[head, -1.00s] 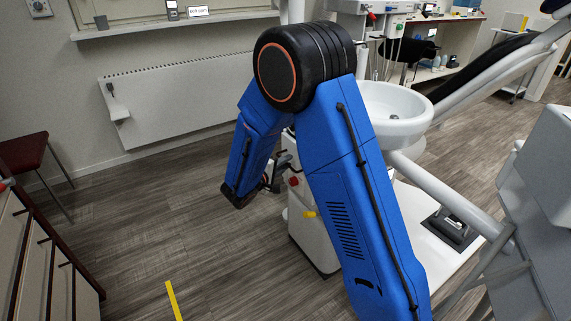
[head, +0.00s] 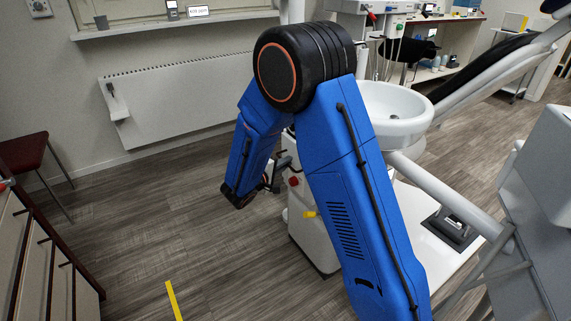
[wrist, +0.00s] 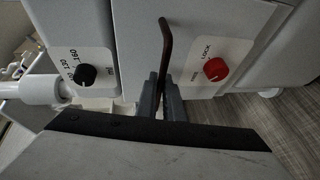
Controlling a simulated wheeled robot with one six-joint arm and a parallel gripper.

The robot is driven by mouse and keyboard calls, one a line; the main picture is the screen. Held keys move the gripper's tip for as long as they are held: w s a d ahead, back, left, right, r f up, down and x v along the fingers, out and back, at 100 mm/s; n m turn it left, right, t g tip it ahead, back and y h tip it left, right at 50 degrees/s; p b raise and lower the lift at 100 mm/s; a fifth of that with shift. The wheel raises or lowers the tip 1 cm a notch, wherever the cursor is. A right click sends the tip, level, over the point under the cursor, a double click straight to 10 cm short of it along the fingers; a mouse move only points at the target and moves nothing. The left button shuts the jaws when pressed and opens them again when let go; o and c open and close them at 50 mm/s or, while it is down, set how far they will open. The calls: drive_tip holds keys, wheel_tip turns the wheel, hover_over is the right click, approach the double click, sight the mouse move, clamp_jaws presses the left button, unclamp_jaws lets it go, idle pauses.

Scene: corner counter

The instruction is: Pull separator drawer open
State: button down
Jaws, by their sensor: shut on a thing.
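The separator cabinet (head: 308,242) is a white box below the basin. My blue arm hides part of its front in the head view. In the wrist view a thin dark handle (wrist: 166,42) stands out from the pale drawer front (wrist: 137,25). My gripper (wrist: 160,90) is shut on the lower part of this handle. A red knob (wrist: 215,69) marked LOCK sits to the right of the handle, and a black dial (wrist: 85,75) sits to the left. I cannot tell whether the drawer is out of the cabinet. In the head view the fingers are hard to make out.
A white pipe (wrist: 32,90) runs close to the left of the dial in the wrist view. The white basin (head: 393,112) and chair parts stand to the right. Drawer units (head: 38,265) and a stool (head: 27,152) are at the left. The floor between is clear.

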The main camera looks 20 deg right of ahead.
idle(0.7)
drive_tip(key=s+a, duration=0.3)
drive_tip(key=a, duration=0.5)
drive_tip(key=s+a, duration=0.2)
drive_tip(key=a, duration=0.7)
drive_tip(key=shift+s+a, duration=0.25)
drive_tip(key=shift+s, duration=0.15)
drive_tip(key=c, duration=1.9)
unclamp_jaws()
drive_tip(key=shift+a, duration=0.1)
drive_tip(key=v, duration=1.7)
drive_tip(key=shift+s+a, duration=0.1)
drive_tip(key=shift+s, duration=0.05)
